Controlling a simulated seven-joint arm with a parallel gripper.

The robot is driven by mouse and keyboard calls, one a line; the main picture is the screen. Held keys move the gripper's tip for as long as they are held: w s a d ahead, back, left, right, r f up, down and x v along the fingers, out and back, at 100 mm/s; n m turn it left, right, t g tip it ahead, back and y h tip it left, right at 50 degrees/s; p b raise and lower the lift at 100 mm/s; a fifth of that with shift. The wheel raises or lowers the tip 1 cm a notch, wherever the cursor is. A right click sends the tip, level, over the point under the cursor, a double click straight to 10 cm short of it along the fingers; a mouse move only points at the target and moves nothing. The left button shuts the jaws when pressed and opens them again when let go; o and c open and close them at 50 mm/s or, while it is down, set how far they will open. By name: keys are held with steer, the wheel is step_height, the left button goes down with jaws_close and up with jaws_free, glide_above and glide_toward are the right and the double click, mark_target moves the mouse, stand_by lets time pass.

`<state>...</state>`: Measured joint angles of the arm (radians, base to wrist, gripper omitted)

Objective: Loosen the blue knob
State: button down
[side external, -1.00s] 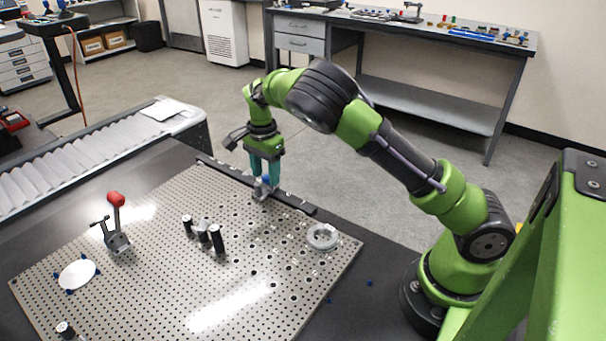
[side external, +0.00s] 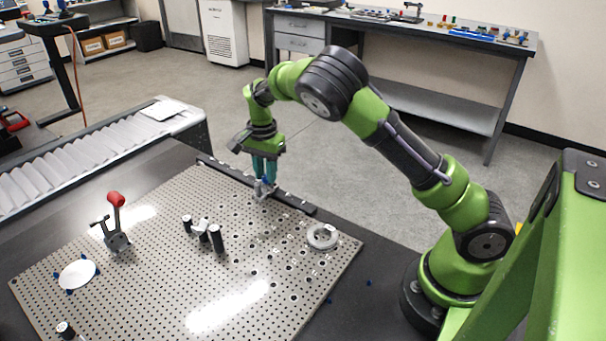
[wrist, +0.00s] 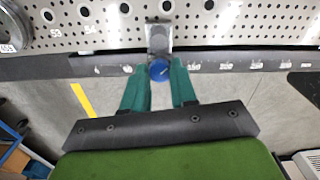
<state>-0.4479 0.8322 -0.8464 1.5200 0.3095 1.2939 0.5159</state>
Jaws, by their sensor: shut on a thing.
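The blue knob (wrist: 159,70) sits on a small grey metal fixture (wrist: 159,38) at the edge of the perforated plate. My gripper (wrist: 160,82) is shut on the blue knob, with one teal finger on each side of it in the wrist view. In the side view my gripper (side external: 264,180) points down over the plate's far edge, and the fingers hide most of the knob. How far the knob is turned cannot be told.
The perforated plate (side external: 150,285) carries a red-handled clamp (side external: 116,225), several black posts (side external: 216,238), a metal ring (side external: 322,237) and a white disc (side external: 77,273). A dark rail (side external: 295,203) runs along the plate's far edge. The plate's front middle is clear.

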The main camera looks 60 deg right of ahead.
mark_target(266, 177)
steer(key=n, duration=0.6)
steer(key=shift+n, duration=0.3)
stand_by(0.5)
steer(key=c, duration=0.9)
jaws_free()
step_height(266, 177, up, 17)
steer(key=shift+d, duration=0.1)
